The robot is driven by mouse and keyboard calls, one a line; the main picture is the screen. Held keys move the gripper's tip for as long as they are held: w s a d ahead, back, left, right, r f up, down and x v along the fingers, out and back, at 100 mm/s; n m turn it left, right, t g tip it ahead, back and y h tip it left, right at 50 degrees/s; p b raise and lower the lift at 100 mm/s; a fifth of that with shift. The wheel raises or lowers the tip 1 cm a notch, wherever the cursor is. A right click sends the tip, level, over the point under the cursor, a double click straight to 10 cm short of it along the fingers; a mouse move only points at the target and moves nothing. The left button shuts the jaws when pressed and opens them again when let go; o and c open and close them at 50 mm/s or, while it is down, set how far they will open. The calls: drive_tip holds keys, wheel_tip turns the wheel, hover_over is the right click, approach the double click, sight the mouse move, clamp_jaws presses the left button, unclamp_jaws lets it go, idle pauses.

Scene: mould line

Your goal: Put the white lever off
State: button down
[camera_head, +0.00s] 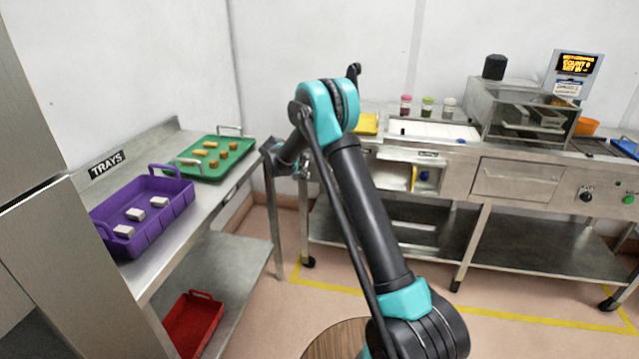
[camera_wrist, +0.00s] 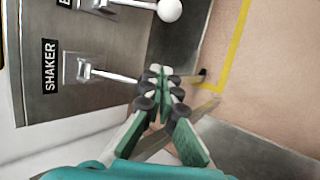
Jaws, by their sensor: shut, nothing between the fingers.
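In the wrist view, a lever with a white ball knob (camera_wrist: 169,10) sticks out from a grey metal panel (camera_wrist: 60,105) at the top; its label is mostly cut off by the frame edge. A second lever, a thin metal rod (camera_wrist: 110,76) beside the "SHAKER" label (camera_wrist: 50,66), points toward my gripper (camera_wrist: 160,76); its tip is hidden by the fingers. My gripper is shut and empty, below the white knob in the picture and apart from it. Whether the rod's tip touches the fingers I cannot tell.
In the head view, a steel side table holds a purple tray (camera_head: 185,190) and a green tray (camera_head: 225,171), with a red tray (camera_head: 192,325) on its lower shelf. The mould line bench (camera_head: 460,168) stands along the back wall. Floor with yellow tape (camera_head: 480,313) is clear.

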drive_tip(key=w+d+f, duration=0.2)
drive_tip(key=d+f, duration=0.3)
drive_tip(key=d, duration=0.2)
drive_tip(key=shift+w+d+f, duration=0.15)
drive_tip(key=shift+w+f, duration=0.15)
drive_tip(key=shift+w, duration=0.05)
drive_tip(key=shift+r, duration=0.1)
idle(0.6)
drive_tip(key=shift+s+r+g, duration=0.15)
drive_tip(key=shift+r+g, duration=0.1)
drive_tip(key=shift+g, duration=0.05)
